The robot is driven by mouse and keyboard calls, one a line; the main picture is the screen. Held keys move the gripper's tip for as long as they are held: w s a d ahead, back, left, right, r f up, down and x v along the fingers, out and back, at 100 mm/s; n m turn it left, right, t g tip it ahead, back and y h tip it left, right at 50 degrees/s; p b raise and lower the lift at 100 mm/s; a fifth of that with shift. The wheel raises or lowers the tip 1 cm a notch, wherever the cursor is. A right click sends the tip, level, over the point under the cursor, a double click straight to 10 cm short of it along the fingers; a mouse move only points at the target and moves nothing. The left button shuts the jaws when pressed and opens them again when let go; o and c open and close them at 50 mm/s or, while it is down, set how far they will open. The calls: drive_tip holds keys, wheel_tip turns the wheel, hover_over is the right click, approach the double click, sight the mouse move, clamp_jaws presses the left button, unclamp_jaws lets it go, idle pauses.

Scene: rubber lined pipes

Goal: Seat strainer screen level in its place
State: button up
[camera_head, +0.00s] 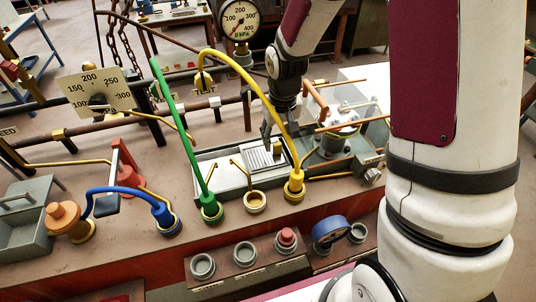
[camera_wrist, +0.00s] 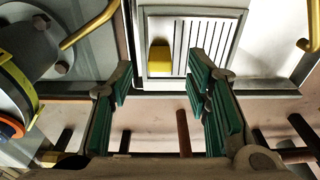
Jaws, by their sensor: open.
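The strainer screen (camera_wrist: 210,35) is a pale slotted plate with a yellow block (camera_wrist: 159,57) on its left part in the wrist view. In the head view the screen (camera_head: 258,160) lies at the right part of a grey open tray (camera_head: 209,157), its yellow block near its right edge. My gripper (camera_wrist: 166,92) is open with green pads, and nothing is between the fingers. I cannot tell whether the screen lies fully level.
A yellow hose (camera_head: 247,85) arches close to my gripper, and a green hose (camera_head: 180,125) rises at the left of the tray. Copper pipes and a valve body (camera_head: 340,138) stand to the right. A pressure gauge (camera_head: 240,20) stands behind. Several sockets line the front.

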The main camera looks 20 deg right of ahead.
drive_tip(key=shift+w+f, duration=0.15)
drive_tip(key=shift+f, duration=1)
clamp_jaws()
drive_tip(key=shift+r, duration=0.1)
drive_tip(key=shift+r, duration=0.8)
drive_tip(key=shift+s+r+b, duration=0.25)
drive_tip(key=shift+r+b, duration=0.1)
drive_tip(key=shift+r, duration=0.6)
drive_tip(key=s+a+r+p, duration=0.1)
drive_tip(key=s+a+p, duration=0.1)
drive_tip(key=s, duration=1.3)
drive_tip(key=shift+s+a+r, duration=0.15)
drive_tip(key=shift+r, duration=0.05)
drive_tip(key=shift+s, duration=0.1)
